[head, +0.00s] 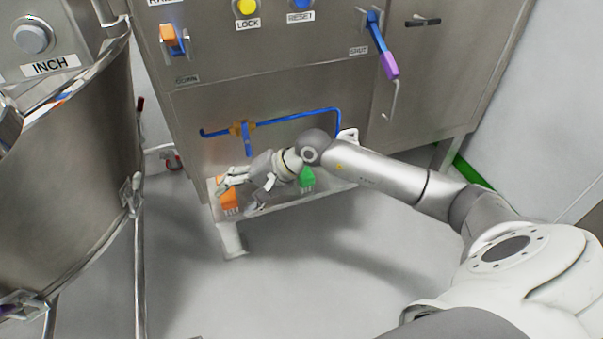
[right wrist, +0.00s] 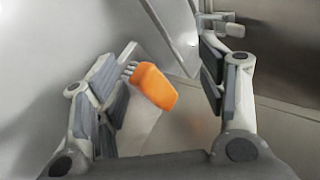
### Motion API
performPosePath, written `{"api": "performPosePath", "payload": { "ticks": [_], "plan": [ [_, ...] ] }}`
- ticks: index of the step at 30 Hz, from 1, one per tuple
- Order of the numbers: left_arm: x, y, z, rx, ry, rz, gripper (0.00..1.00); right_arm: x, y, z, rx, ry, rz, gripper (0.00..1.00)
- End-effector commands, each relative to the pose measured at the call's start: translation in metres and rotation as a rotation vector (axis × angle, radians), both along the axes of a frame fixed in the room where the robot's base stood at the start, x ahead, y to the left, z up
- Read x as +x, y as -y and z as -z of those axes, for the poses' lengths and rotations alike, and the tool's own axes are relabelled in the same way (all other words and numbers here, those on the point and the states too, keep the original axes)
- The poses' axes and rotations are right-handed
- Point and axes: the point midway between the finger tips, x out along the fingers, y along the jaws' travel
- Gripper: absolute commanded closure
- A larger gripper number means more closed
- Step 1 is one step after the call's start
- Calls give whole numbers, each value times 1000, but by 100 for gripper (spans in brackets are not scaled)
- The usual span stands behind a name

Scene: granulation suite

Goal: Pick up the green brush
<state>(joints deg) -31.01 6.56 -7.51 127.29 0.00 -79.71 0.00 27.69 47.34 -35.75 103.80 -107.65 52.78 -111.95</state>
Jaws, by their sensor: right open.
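The green brush (head: 306,178) is on the low steel shelf, partly hidden behind my right wrist in the head view. An orange brush (head: 228,195) is on the same shelf to its left. My right gripper (head: 246,189) is open and empty, at the orange brush's side of the shelf and left of the green brush. In the right wrist view the orange brush (right wrist: 152,86) shows between the spread fingers of my right gripper (right wrist: 165,85), nearer the left finger. I cannot tell whether a finger touches it. The green brush is not visible in that view. My left gripper is not in view.
The low shelf (head: 331,191) juts from the steel cabinet (head: 290,92). A blue pipe (head: 297,116) with a brass fitting runs above it. A large steel vessel (head: 62,170) stands at the left. The floor (head: 330,270) in front is clear.

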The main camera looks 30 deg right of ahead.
Motion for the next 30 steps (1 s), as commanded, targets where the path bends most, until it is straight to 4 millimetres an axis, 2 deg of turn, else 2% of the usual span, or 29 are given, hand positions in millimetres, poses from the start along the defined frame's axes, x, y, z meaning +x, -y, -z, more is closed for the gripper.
{"api": "performPosePath", "payload": {
  "ticks": [1,3,6,9,10,12,15,21,30],
  "plan": [
    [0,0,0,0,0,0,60,8,38,7,-194,36,-49,35],
    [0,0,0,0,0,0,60,13,86,13,-431,55,-113,35],
    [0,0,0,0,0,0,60,16,145,12,-685,46,-176,35],
    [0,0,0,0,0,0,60,15,185,6,-843,20,-213,35],
    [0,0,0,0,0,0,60,14,193,5,-873,13,-221,35],
    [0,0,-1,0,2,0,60,15,205,6,-918,2,-232,35],
    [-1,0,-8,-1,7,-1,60,19,210,18,-935,-5,-237,35],
    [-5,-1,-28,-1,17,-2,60,31,212,46,-932,-4,-237,35],
    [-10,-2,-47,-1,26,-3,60,45,210,69,-928,-3,-236,35]
  ]
}}
